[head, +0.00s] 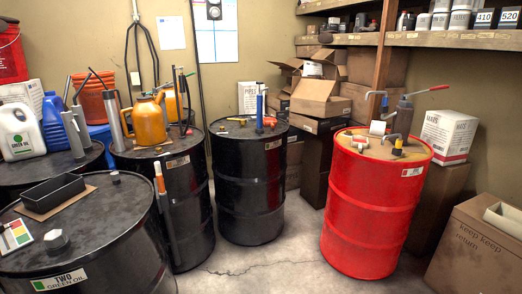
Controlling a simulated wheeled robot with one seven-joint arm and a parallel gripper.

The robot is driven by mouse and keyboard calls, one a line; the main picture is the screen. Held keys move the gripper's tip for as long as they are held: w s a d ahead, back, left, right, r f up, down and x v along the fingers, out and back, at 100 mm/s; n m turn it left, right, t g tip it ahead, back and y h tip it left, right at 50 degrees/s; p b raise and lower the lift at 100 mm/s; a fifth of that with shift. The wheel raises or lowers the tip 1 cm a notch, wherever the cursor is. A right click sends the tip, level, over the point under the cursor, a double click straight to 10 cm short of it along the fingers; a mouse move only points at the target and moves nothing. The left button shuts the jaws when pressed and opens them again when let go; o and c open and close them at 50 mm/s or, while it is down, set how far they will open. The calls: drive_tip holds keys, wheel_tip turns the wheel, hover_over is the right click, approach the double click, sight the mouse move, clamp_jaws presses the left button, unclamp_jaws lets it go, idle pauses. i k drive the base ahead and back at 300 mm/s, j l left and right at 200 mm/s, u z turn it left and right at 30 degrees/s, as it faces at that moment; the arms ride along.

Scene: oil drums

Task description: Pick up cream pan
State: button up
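No pan that is clearly cream-coloured can be made out on the drums. A cream-coloured object (505,218) sticks out of the open top of a cardboard box (474,252) at the lower right; the frame edge cuts it, and I cannot tell whether it is a pan. A black rectangular tray (53,192) lies on a piece of cardboard on the near left black drum (100,235). My gripper is not in view.
A red drum (370,210) stands right of centre with pump fittings and small items on top. Black drums (248,185) stand left and centre, bearing jugs and tools. A loaded shelf (450,40) is at upper right. Cracked concrete floor (270,265) is clear between drums.

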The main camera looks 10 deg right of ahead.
sight(360, 141)
drive_tip(key=i, duration=1.85)
drive_tip(key=i+j+z, duration=0.1)
drive_tip(key=i+z, duration=0.35)
drive_tip(key=i+j+z, duration=0.4)
drive_tip(key=i, duration=0.15)
drive_tip(key=i+j+z, duration=0.45)
drive_tip(key=i+l, duration=0.05)
drive_tip(key=l, duration=0.05)
